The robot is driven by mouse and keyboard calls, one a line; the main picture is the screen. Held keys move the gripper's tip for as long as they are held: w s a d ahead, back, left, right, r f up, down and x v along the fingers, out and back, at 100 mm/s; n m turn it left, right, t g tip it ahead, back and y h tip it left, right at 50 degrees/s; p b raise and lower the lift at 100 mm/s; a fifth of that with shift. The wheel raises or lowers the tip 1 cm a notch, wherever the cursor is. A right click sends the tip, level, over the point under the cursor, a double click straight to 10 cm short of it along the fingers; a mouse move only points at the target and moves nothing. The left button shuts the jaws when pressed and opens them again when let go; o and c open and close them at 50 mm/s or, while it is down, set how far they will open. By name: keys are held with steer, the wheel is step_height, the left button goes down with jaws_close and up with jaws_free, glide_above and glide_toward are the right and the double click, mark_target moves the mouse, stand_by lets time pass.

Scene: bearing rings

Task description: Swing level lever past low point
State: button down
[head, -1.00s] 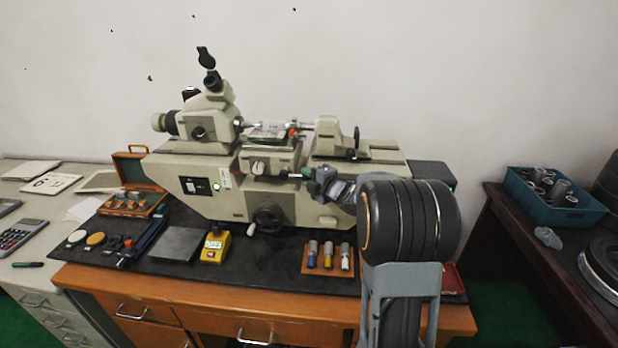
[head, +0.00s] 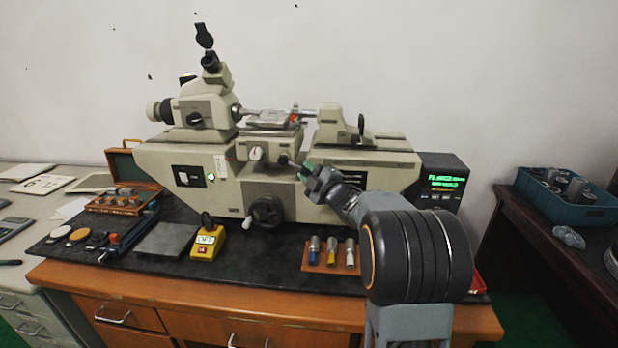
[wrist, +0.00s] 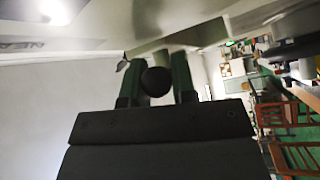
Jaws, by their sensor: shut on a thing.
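My gripper (head: 308,172) is at the front of the grey-beige measuring machine (head: 160,165), just right of its white dial (head: 255,153). In the wrist view, its two green fingers (wrist: 156,72) are shut on a round black knob (wrist: 155,83), taken to be the end of the level lever. The lever's arm is mostly hidden by the fingers and the knob. In the head view, the gripper covers the held knob, so the lever's angle cannot be told. The machine's pale body fills the top of the wrist view.
A black handwheel (head: 267,211) sits below and left of my gripper. A wooden block with several small cylinders (head: 332,254) and a yellow box (head: 208,243) stand on the black mat. A display with green text (head: 443,182) is at the machine's right end.

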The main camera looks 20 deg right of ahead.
steer(key=c, duration=0.9)
jaws_free()
steer(key=shift+s, duration=0.1)
steer(key=b+v, duration=0.2)
steer(key=v, duration=1.1)
steer(key=shift+s+d, duration=0.1)
steer(key=shift+s, duration=0.2)
